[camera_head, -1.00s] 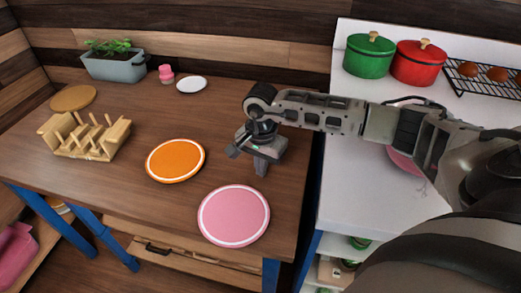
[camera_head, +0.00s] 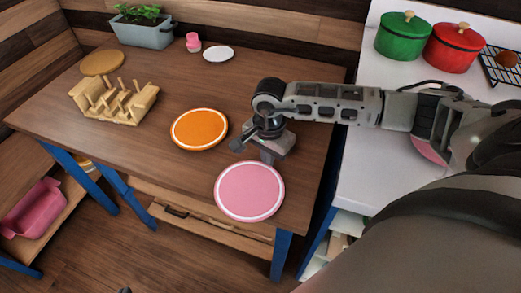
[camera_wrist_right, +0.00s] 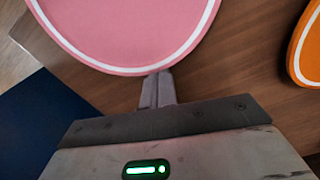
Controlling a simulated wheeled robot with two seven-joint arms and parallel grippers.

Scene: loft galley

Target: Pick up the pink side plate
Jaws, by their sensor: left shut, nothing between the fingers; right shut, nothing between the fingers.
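The pink side plate (camera_head: 249,191) with a white ring lies flat near the front right of the wooden table. It also fills the top of the right wrist view (camera_wrist_right: 135,25). My right gripper (camera_head: 268,158) points down just behind the plate's far rim. Its fingers are shut and empty. In the right wrist view the fingertips (camera_wrist_right: 162,76) appear right at the plate's rim; I cannot tell whether they touch it. My left gripper cannot be made out in the head view.
An orange plate (camera_head: 199,129) lies just left of my right gripper. A wooden rack (camera_head: 114,102) stands further left. A small white plate (camera_head: 218,53) and a pink shaker (camera_head: 193,42) are at the back. Another pink item (camera_head: 428,150) on the white counter is mostly hidden by my arm.

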